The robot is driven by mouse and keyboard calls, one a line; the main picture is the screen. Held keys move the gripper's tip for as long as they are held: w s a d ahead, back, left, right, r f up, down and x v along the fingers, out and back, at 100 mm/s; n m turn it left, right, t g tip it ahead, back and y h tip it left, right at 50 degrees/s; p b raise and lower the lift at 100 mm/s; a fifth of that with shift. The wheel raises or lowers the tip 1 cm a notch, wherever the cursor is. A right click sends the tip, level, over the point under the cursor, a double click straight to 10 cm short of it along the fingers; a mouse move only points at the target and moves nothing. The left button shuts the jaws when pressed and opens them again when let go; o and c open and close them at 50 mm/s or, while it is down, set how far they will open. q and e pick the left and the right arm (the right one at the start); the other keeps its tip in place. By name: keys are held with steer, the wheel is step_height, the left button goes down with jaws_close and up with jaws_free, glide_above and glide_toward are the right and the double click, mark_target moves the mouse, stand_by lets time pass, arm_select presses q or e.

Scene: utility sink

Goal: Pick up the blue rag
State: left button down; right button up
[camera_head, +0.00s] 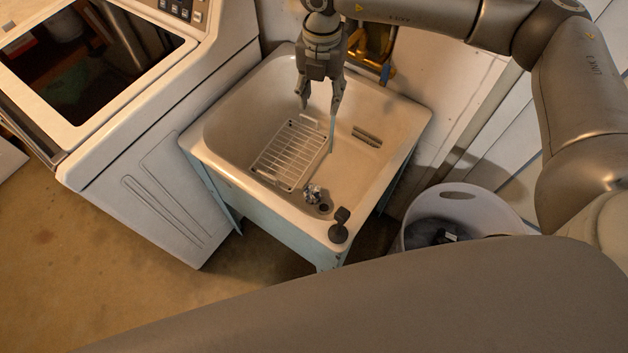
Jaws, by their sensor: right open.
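My right gripper (318,106) hangs pointing down over the white utility sink (222,128), above the back part of its basin. Its two fingers are spread apart, with nothing seen between them. I cannot make out a blue rag for sure. A thin, pale bluish-grey strip (332,138) shows just below the right-hand finger, and I cannot tell what it is. Dark cloth (428,232) lies in the laundry basket, and its colour is hard to tell. My left gripper is not in view.
A white wire rack (290,153) lies in the sink. A small metallic object (312,193) and a dark object (340,226) are near the front rim. A washing machine (150,190) stands left, a pale basket (455,200) right. Yellow items (368,45) are behind the sink.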

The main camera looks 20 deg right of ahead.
step_height(320, 180, down, 4)
steer(key=w+b, duration=0.1)
steer(key=b, duration=0.2)
arm_select(q)
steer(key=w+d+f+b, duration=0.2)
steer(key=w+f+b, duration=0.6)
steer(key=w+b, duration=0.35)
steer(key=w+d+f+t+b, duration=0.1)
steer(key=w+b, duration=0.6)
steer(key=b, duration=1)
arm_select(e)
glide_above(318, 186)
step_height(318, 186, down, 28)
step_height(318, 186, down, 5)
steer(key=shift+w+f+b, duration=0.1)
steer(key=shift+f+b, duration=0.45)
steer(key=shift+f, duration=2.4)
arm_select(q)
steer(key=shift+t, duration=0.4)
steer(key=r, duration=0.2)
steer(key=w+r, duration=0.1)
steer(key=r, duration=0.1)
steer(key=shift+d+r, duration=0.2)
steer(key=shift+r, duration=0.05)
arm_select(e)
jaws_close()
